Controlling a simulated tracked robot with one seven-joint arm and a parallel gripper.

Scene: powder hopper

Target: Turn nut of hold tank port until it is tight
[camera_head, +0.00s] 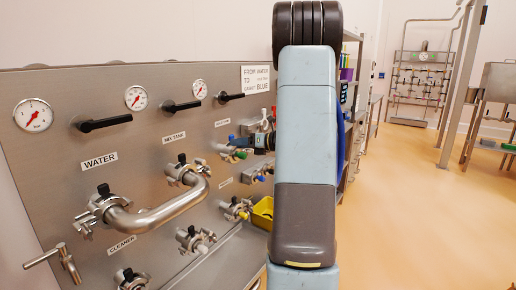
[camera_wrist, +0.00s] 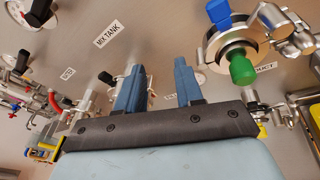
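The panel port with a blue wing nut (camera_head: 232,139) and a green plug (camera_head: 240,154) is beside my arm in the head view. A small label above it is too small to read surely. In the wrist view the blue nut (camera_wrist: 218,12) sits on the steel clamp ring at the upper right, with the green plug (camera_wrist: 242,68) below it. My gripper (camera_wrist: 162,72) is open, its two blue fingers apart with nothing between them. The fingers are left of the clamp and apart from the nut. In the head view my arm hides most of the gripper.
The steel panel (camera_head: 60,85) carries gauges, black lever handles and several clamped ports. A bent pipe (camera_head: 160,215) joins the WATER and MIX TANK ports. A yellow bin (camera_head: 263,212) is by the panel's lower right. Shelves stand behind my arm. The floor (camera_head: 420,220) at right is clear.

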